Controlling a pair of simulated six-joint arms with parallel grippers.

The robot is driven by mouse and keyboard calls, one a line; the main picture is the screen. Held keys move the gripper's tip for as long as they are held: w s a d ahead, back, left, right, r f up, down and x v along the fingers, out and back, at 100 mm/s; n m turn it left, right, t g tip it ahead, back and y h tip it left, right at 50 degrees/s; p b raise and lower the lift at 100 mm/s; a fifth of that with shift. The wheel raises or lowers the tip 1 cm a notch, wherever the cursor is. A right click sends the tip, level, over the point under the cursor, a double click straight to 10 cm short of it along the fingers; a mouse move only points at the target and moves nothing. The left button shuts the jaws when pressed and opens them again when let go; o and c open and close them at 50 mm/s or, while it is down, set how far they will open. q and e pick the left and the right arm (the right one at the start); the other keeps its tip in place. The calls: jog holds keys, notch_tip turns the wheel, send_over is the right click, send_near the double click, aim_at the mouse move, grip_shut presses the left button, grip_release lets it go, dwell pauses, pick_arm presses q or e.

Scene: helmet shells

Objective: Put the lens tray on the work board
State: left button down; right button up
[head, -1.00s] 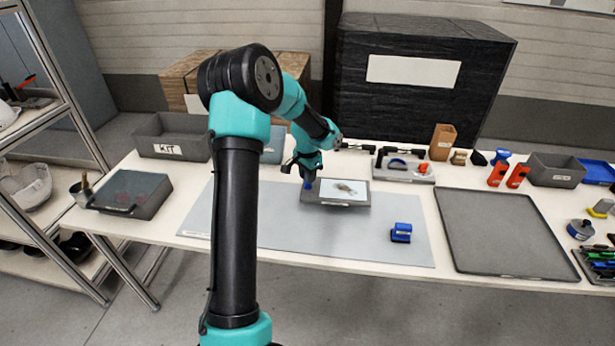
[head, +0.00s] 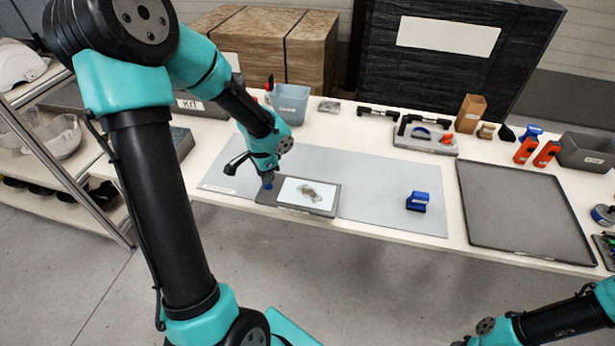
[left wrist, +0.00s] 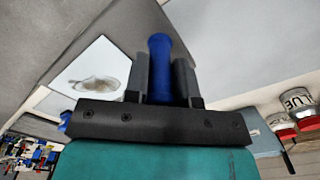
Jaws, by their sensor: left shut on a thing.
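The lens tray (head: 331,211) is a flat dark grey tray with a white pad and a small clear lens-like piece on it. A blue knob (head: 268,181) stands at its left end. My left gripper (head: 267,174) is shut on this knob from above. The left wrist view shows the blue knob (left wrist: 160,62) between both fingers. The tray hangs over or rests at the front edge of a light grey mat (head: 375,205); I cannot tell its height. A dark grey rimmed board (head: 525,212) lies empty at the right. My right arm enters bottom right, its jaws cut off.
A blue block (head: 417,201) sits on the mat between the tray and the dark board. A grey fixture (head: 425,140), a brown holder (head: 470,113) and red bottles (head: 525,151) stand along the back. A blue-grey bin (head: 290,103) stands behind my left gripper.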

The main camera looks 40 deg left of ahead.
dwell(0.3)
pick_arm(q)
jog(key=w+a+f, duration=0.1)
jog(key=w+a, duration=0.9)
jog(key=a, duration=0.1)
jog(key=shift+a+f, duration=0.15)
jog(key=shift+f, duration=0.05)
jog(key=shift+w, duration=0.1)
jog(key=shift+w+a+f, duration=0.1)
jog(key=shift+a+f, duration=0.05)
jog(key=shift+f, duration=0.75)
jog(key=shift+w+a+f, duration=0.1)
jog(key=shift+a+f, duration=0.05)
jog(key=shift+f, duration=0.9)
jog(key=c, duration=0.9)
grip_release()
jog(key=shift+c, duration=0.2)
